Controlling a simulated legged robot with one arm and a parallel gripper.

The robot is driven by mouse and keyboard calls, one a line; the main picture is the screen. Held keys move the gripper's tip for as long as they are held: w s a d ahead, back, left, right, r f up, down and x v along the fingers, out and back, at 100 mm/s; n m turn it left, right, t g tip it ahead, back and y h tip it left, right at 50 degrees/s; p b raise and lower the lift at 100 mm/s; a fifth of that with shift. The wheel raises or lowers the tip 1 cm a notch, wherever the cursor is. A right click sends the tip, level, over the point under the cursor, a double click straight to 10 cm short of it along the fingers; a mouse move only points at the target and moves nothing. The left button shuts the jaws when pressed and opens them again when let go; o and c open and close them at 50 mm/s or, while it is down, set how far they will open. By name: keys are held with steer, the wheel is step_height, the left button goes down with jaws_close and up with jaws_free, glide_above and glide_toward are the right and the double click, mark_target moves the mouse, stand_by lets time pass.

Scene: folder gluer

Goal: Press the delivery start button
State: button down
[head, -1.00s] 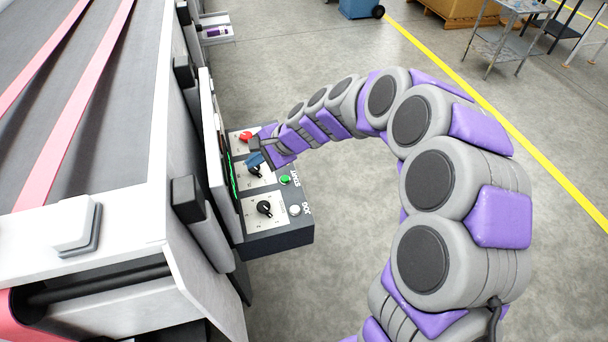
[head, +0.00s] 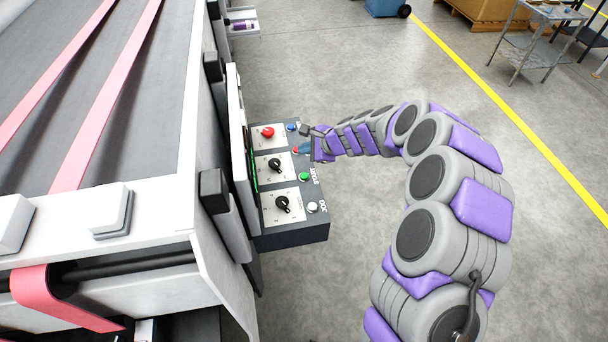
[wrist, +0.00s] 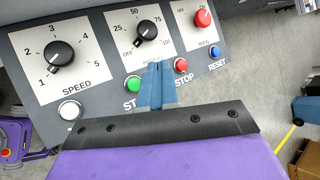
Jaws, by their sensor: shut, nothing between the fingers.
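The control panel (head: 292,236) is a dark box on the machine's side with dials and buttons. The green button (head: 304,177) with a START label shows in the head view. In the wrist view the green button (wrist: 133,84) is just left of my fingers, its label partly hidden. My gripper (head: 301,149) is shut and empty at the panel's right edge, beside the red STOP button. In the wrist view its blue fingers (wrist: 156,70) point at the panel between the green and red buttons. I see no contact with the green button.
The red STOP button (wrist: 181,65), blue RESET button (wrist: 215,52) and white button (wrist: 69,110) are close by. Black dials (wrist: 59,54) and a red knob (wrist: 203,18) sit above. Open floor (head: 350,60) lies right of the panel.

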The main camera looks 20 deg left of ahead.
steer(key=f+b, duration=0.1)
steer(key=f, duration=0.1)
steer(key=b, duration=0.5)
glide_above(306, 177)
step_height(306, 177, down, 6)
steer(key=shift+w+r, duration=0.1)
steer(key=shift+f, duration=0.45)
steer(key=shift+f+b, duration=0.15)
steer(key=shift+b, duration=0.15)
stand_by(1.1)
steer(key=shift+f, duration=0.2)
